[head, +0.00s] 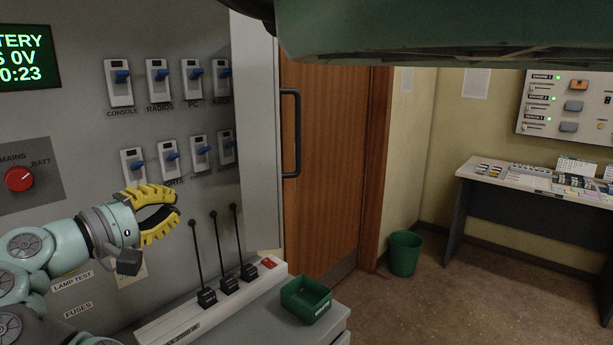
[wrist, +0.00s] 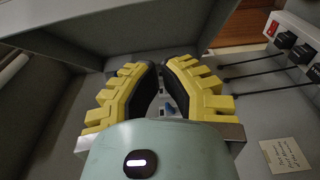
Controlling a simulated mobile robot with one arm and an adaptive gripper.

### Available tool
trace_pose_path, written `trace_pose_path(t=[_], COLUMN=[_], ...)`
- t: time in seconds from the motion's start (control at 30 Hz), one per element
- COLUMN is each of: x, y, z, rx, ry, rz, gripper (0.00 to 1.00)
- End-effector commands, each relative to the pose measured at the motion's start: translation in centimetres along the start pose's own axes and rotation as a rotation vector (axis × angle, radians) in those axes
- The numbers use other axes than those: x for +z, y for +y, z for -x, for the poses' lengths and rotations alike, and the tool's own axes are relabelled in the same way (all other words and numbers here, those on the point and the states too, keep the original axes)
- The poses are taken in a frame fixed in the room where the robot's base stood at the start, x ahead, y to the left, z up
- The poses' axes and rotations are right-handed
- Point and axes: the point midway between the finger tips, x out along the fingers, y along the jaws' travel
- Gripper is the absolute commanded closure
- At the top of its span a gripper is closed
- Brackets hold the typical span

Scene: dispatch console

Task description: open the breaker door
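The breaker door (head: 257,130) is a grey panel standing swung out from the grey cabinet at its right side. A black bar handle (head: 297,130) is on its right face. Breaker switches with blue levers show on the cabinet beside it. My gripper (head: 178,202), with yellow fingers and dark pads, is in front of the lower switch row, left of the door and apart from the handle. It is partly open, with a narrow gap between the fingertips and nothing held. The fingers also show in the wrist view (wrist: 161,68). My gripper hides part of the lower switches.
A small green tray (head: 306,299) sits on the grey desk. A wooden door (head: 322,165) and a green bin (head: 404,254) are behind. Open floor lies at the right before a table (head: 505,182).

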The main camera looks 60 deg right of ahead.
Motion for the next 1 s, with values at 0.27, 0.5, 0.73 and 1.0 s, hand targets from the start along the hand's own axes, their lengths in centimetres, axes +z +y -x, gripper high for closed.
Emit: trace_pose_path(t=[0.27, 0.5, 0.73, 1.0], x=[0.5, 2.0, 3.0, 3.1], y=[0.4, 0.3, 0.1, 0.0], z=[-6.0, -8.8, -9.9, -9.9], rx=[-0.007, -0.005, -0.002, -0.002], ry=[-0.018, -0.009, -0.007, -0.006], rz=[0.000, 0.002, -0.001, -0.001], gripper=[1.00, 1.00, 1.00, 1.00])
